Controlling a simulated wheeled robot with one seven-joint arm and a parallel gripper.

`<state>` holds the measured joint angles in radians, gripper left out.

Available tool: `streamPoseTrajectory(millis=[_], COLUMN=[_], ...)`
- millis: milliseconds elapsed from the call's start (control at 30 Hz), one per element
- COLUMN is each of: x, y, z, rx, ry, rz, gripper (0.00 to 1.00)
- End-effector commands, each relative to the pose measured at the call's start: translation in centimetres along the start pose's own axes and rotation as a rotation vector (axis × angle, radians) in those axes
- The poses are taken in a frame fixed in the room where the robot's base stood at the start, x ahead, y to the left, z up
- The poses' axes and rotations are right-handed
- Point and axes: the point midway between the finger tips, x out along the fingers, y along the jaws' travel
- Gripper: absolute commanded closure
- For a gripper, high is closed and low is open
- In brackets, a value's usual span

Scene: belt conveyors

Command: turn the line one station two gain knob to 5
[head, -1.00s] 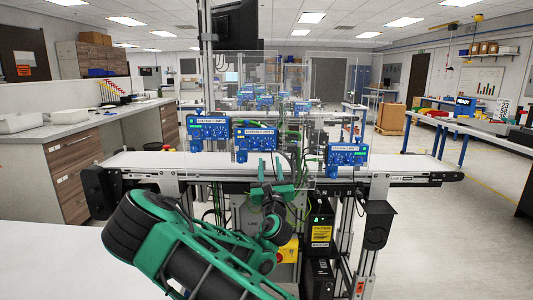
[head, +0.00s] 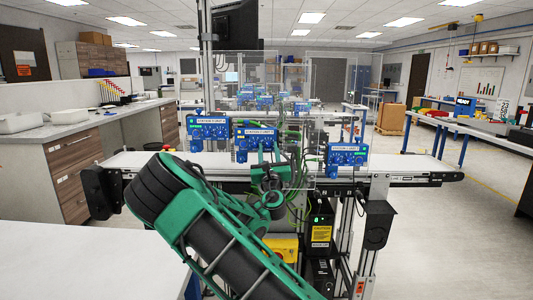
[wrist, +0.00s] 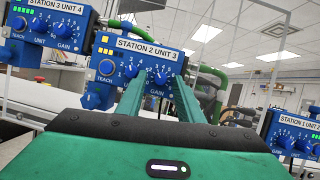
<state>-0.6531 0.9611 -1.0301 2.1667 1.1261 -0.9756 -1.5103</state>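The station 2 unit 3 box (wrist: 127,58) is blue and hangs above the conveyor, with a TEACH knob (wrist: 106,67) on the left and a GAIN knob (wrist: 160,78) on the right. The same box shows in the head view (head: 240,134), partly behind my arm. My gripper (wrist: 158,86) is open, with its green fingers pointing at the box, one on each side of the GAIN knob in the wrist view. Touch cannot be told. The knob's exact setting is too small to read. In the head view my gripper (head: 264,154) is in front of the box.
The station 3 unit 4 box (wrist: 48,25) stands to the left and the station 1 unit 2 box (wrist: 292,135) to the right. The white conveyor belt (head: 410,168) runs below them. Clear panels and green cables stand behind.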

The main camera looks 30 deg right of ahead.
Motion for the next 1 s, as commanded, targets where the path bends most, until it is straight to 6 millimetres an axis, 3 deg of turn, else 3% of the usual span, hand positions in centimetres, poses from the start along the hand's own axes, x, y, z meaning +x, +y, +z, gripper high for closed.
streamPoseTrajectory(millis=[33,133,567,1000], x=[-0.01,-0.02,-0.04,-0.03], y=[0.00,0.01,0.22,0.68], z=[-0.01,-0.01,-0.04,-0.01], rx=[0.000,0.000,0.058,0.374], ry=[0.000,0.000,-0.002,-0.014], rz=[0.000,0.000,-0.021,-0.152], gripper=[0.79,1.00,1.00,1.00])
